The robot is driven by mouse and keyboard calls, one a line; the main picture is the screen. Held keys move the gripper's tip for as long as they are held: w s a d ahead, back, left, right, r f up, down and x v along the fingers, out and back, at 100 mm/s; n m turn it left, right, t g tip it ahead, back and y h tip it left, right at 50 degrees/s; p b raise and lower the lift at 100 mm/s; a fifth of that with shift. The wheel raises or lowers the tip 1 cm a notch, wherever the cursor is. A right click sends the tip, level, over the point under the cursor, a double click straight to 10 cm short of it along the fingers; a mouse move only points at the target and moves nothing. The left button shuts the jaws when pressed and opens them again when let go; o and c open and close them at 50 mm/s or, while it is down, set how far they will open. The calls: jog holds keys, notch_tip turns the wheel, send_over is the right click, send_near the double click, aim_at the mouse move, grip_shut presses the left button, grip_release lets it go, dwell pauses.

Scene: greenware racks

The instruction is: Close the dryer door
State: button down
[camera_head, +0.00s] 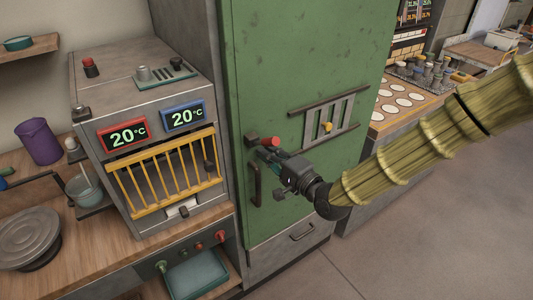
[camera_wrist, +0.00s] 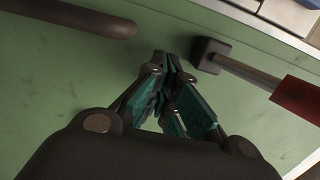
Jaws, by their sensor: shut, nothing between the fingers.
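The tall green door (camera_head: 310,70) fills the front of the grey cabinet; I take it to be the dryer door. It looks nearly flush, but I cannot tell whether a small gap is left. It carries a dark vertical handle (camera_head: 254,184), also in the wrist view (camera_wrist: 75,15), and a red-tipped lever (camera_head: 265,141), whose red grip shows in the wrist view (camera_wrist: 300,103). My gripper (camera_head: 264,154) is shut and empty, close to the door face. In the wrist view its fingertips (camera_wrist: 172,65) lie between handle and lever; contact is unclear.
A grey vent with slats (camera_head: 328,115) and a yellow knob is on the door, beside my arm. A small kiln with a yellow barred front (camera_head: 170,172) stands left on the wooden counter (camera_head: 110,252). A grey drawer (camera_head: 290,245) is below the door. Open floor lies right.

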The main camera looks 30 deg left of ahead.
jog(key=s+a+b+v, duration=0.1)
jog(key=b+v, duration=0.2)
jog(key=v, duration=1)
jog(key=s+d+f+g+h, duration=0.1)
jog(key=s+d+f+h, duration=0.15)
jog(key=d+f, duration=0.45)
jog(key=s+d+f+h, duration=0.2)
jog(key=d+f+h, duration=0.1)
jog(key=f, duration=0.9)
jog(key=s+d+f+g+h, duration=0.1)
jog(key=s+d+f+h, duration=0.15)
jog(key=d+f, duration=0.5)
jog(key=s+d+f+n+g+h, duration=0.2)
jog(key=s+d+f+h, duration=0.2)
jog(key=s+d+f, duration=0.4)
jog(key=s+d+f+n+g+h, duration=0.2)
jog(key=s+d+f, duration=0.6)
jog(key=d, duration=0.7)
jog(key=s+g+h, duration=0.1)
jog(key=s+h, duration=0.1)
jog(key=shift+s+f+h, duration=0.3)
